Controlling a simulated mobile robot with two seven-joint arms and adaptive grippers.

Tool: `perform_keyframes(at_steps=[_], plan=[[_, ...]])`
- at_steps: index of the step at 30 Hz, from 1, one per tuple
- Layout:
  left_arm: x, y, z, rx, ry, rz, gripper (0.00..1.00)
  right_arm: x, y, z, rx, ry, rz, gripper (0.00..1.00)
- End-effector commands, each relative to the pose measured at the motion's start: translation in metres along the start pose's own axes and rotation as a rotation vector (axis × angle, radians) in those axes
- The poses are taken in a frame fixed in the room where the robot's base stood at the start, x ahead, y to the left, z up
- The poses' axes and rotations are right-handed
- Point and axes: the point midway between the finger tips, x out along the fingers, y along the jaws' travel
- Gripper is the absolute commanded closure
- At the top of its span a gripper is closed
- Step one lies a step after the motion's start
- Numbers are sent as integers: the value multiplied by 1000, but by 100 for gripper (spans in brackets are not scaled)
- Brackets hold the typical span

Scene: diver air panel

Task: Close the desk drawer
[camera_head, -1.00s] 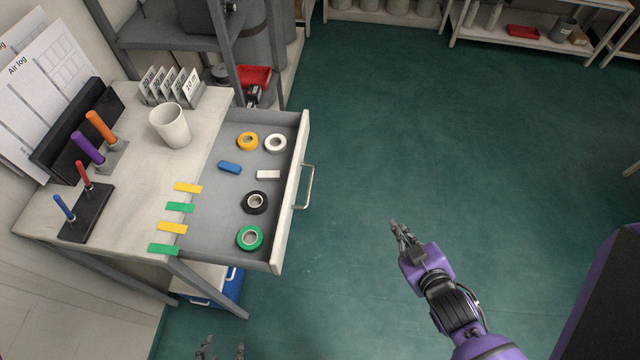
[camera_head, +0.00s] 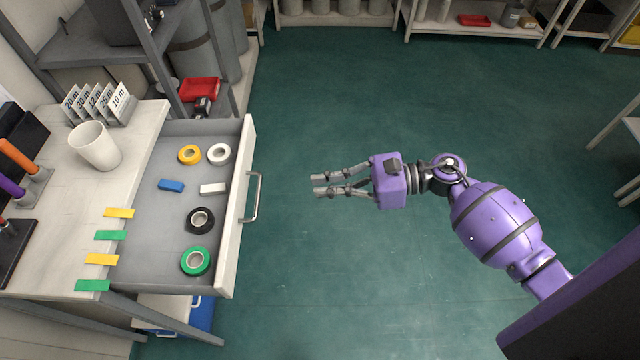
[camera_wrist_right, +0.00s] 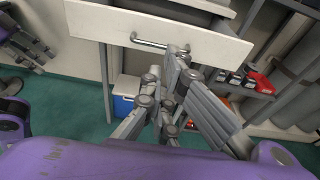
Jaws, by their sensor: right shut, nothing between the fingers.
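The desk drawer (camera_head: 150,245) stands pulled out from the desk, its white front facing right. A metal bar handle (camera_head: 253,196) is on that front; the handle also shows in the right wrist view (camera_wrist_right: 158,43). Inside lie yellow, white, black and green tape rolls, a blue block and a white block. My right gripper (camera_head: 316,185) is shut and empty, to the right of the handle with a clear gap, its fingers pointing left at the drawer front. In the right wrist view its fingers (camera_wrist_right: 178,75) reach toward the front. My left gripper is not in the head view; a grey gripper (camera_wrist_right: 28,45) shows at the wrist view's left edge.
A white cup (camera_head: 95,146) and number cards (camera_head: 100,103) stand on the desk (camera_head: 60,195). A shelf with a red bin (camera_head: 201,89) stands behind the drawer. A blue box (camera_head: 190,318) sits under the desk. The green floor to the right is clear.

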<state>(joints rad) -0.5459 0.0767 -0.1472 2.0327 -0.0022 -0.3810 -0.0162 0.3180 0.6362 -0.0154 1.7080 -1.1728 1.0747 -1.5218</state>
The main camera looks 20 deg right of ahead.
Motion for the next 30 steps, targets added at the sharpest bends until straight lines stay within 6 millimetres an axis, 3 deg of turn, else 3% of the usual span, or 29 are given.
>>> perform_keyframes(at_steps=[9,15,21,30], plan=[[-10,0,-13,-8,12,0,58,70,-2,6,0,-7,-2,100],[-15,0,-23,-12,27,0,58,100,-1,5,3,-6,-2,100],[-17,0,-24,-14,28,0,58,113,-1,2,3,-3,-2,100],[-18,0,-19,-15,19,-1,58,113,0,1,4,-2,-2,100]])
